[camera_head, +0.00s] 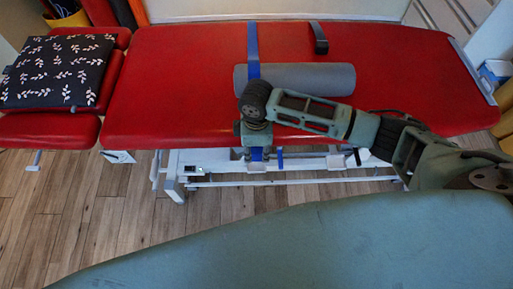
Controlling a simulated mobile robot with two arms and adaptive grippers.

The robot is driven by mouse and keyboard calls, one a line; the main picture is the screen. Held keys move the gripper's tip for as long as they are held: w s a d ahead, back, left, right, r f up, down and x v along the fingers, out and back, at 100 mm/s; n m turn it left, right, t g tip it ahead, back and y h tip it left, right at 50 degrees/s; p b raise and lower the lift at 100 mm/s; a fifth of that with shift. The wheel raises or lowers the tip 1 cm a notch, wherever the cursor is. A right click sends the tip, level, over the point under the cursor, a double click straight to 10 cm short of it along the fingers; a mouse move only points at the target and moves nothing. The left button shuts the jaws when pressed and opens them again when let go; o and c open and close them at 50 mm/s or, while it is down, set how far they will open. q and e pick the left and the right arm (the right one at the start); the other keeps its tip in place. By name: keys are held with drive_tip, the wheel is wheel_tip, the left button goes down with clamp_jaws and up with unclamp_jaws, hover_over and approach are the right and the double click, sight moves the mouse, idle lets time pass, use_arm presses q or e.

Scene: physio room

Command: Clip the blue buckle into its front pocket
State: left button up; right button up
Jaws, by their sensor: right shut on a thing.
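A blue strap (252,42) runs across the red treatment table (180,85) and over the left end of a grey bolster (310,79). My right gripper (257,153) points down at the table's front edge. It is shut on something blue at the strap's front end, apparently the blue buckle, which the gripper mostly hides. Small pale pieces hang below the front edge, one just under the gripper; I cannot tell whether one is the front pocket, or whether the buckle touches it. My left gripper is not in view.
A black strap (319,38) lies at the table's far edge. A dark patterned cushion (57,72) lies on the left section. White frame bars (290,182) run below the table. Wooden floor (120,205) is clear at the left front.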

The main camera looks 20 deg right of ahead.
wheel_tip(320, 180, down, 3)
drive_tip(key=shift+r+b, duration=0.1)
drive_tip(key=shift+b, duration=1.15)
drive_tip(key=shift+f+b, duration=0.4)
drive_tip(key=shift+f, duration=0.05)
drive_tip(key=shift+f+b, duration=0.35)
drive_tip(key=shift+b, duration=0.05)
drive_tip(key=shift+f+b, duration=0.35)
drive_tip(key=shift+f, duration=0.75)
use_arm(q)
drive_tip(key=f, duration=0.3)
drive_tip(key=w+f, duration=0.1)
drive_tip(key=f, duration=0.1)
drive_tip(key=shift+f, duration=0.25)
use_arm(e)
drive_tip(key=o, duration=1.3)
drive_tip(key=shift+c, duration=0.2)
drive_tip(key=shift+r, duration=0.1)
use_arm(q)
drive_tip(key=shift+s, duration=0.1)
use_arm(e)
drive_tip(key=shift+w, duration=0.1)
